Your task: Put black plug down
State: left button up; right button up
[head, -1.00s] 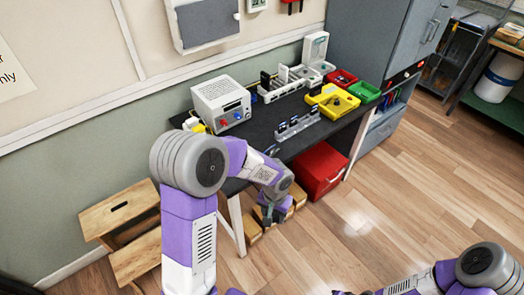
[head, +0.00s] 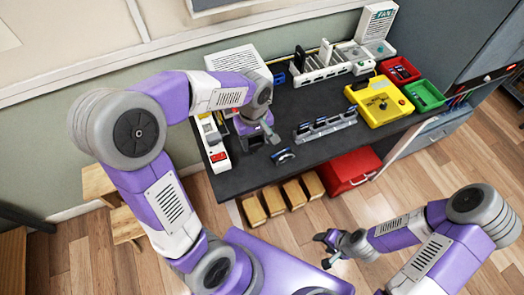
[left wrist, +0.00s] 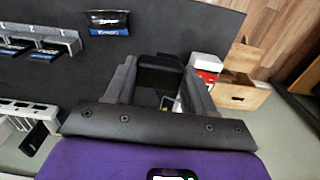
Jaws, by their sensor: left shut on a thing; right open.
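The black plug (left wrist: 160,72) shows in the left wrist view, held between the two fingers of my left gripper (left wrist: 160,84). In the head view my left gripper (head: 258,138) is low over the left part of the dark desk (head: 290,103), and I cannot make out the plug there. I cannot tell whether the plug touches the desk. A white power strip with a red part (head: 215,150) lies just left of the gripper, and it also shows in the left wrist view (left wrist: 207,64). My right gripper (head: 328,243) is open and empty, in front of the desk over the floor.
A phone rack (head: 325,126) and a small dark item (head: 283,156) are right of my left gripper. A yellow tray (head: 379,102), red bin (head: 399,70) and green bin (head: 425,95) stand at the right. A white box (head: 237,61) stands behind. Desk between is bare.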

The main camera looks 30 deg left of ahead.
aim_at(254, 148)
pick_arm(q)
jog(key=f, duration=0.3)
jog(key=f+b, duration=0.1)
jog(key=shift+s+f, duration=0.35)
jog(key=shift+f, duration=0.05)
jog(key=shift+w+f+b, duration=0.1)
jog(key=shift+f+b, duration=0.7)
jog(key=shift+f, duration=1.45)
jog(key=shift+f, duration=0.1)
jog(key=shift+f+b, duration=0.55)
jog(key=o, duration=1.2)
jog(key=shift+r, duration=0.1)
jog(key=shift+r+p, duration=0.6)
jog(key=shift+p, duration=0.05)
notch_tip(254, 148, up, 12)
jog(key=p, duration=0.3)
